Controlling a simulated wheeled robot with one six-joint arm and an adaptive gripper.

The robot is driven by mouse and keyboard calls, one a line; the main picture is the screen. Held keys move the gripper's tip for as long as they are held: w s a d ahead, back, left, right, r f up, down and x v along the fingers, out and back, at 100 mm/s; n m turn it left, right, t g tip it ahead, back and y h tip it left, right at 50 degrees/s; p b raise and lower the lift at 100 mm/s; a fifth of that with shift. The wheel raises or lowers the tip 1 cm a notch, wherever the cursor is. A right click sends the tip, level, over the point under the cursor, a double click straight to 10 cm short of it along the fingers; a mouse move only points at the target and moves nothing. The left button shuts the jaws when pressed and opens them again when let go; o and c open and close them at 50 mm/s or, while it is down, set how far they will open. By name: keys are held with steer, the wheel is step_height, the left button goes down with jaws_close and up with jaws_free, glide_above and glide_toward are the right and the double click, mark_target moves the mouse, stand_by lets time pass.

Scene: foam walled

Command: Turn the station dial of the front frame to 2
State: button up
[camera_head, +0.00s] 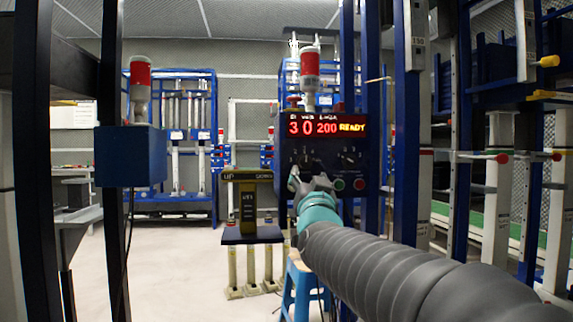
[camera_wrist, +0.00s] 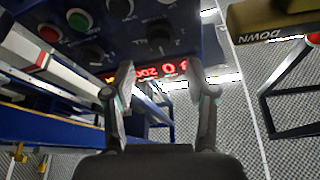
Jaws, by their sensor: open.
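The dark blue control box (camera_head: 325,130) is on the front frame, with a red display (camera_head: 327,127) reading 3, 0, 200 and READY in yellow. Below the display are a left dial (camera_head: 304,158) and a right dial (camera_head: 350,157); their small marks are hard to read. My gripper (camera_head: 312,178) is in front of the lower left of the box, partly covering it. In the wrist view, where the box is inverted, my gripper (camera_wrist: 161,75) is open and empty. A black dial (camera_wrist: 160,38) shows just beyond and between its fingertips, apparently apart from them.
A red button (camera_head: 359,184) and a green button (camera_head: 338,184) sit below the dials. A yellow-brown lift control unit (camera_head: 247,205) stands left of my gripper. A blue box (camera_head: 130,156) with a red-topped lamp is farther left. Blue posts rise close on the right.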

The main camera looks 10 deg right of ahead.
mark_target(306, 163)
steer(key=x, duration=0.7)
steer(key=shift+w+p, duration=0.1)
steer(key=shift+p, duration=0.3)
jaws_close()
